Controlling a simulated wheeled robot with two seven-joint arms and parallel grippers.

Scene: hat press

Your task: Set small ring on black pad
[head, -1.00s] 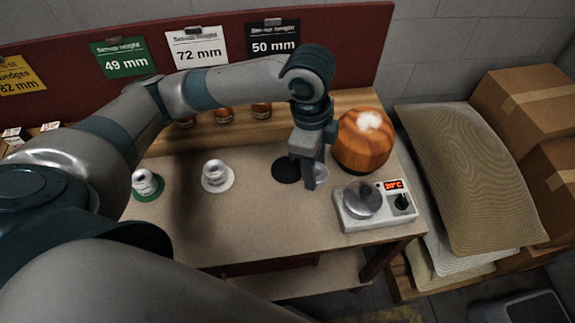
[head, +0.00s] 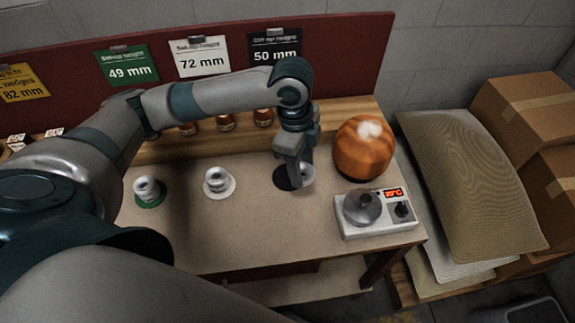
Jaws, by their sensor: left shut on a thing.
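My left gripper (head: 297,182) points down over the right part of the round black pad (head: 282,179) and hides some of it. It is shut on the small ring (head: 308,175), a pale ring that shows just to the right of the fingers, at the pad's right edge. I cannot tell whether the ring touches the pad or the table. My right gripper is not in view.
A white pad (head: 230,192) and a green pad (head: 150,203) to the left each carry pale rings. A wooden hat block (head: 363,148) and a hotplate unit (head: 375,228) stand to the right. The table front (head: 240,235) is clear.

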